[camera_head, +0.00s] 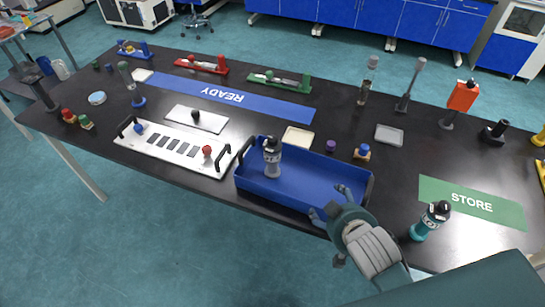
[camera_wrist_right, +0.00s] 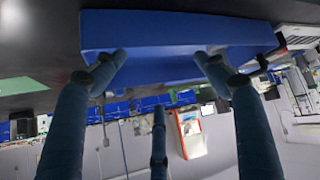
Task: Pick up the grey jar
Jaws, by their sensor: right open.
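The grey jar (camera_head: 272,160), with a black cap and a dark label, stands upright in the blue tray (camera_head: 300,188), toward the tray's left end. My right gripper (camera_head: 331,204) is open and empty at the tray's front right corner, to the right of the jar and apart from it. In the right wrist view, the fingers (camera_wrist_right: 160,65) are spread with the blue tray (camera_wrist_right: 180,22) beyond them, and the jar does not show there. My left gripper is not in view.
A teal jar (camera_head: 430,221) stands by the green STORE mat (camera_head: 472,204), right of my right gripper. A white panel (camera_head: 172,150) with handles lies left of the tray. The blue READY mat (camera_head: 232,96) lies behind. Black handles (camera_head: 369,188) rise at the tray's ends.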

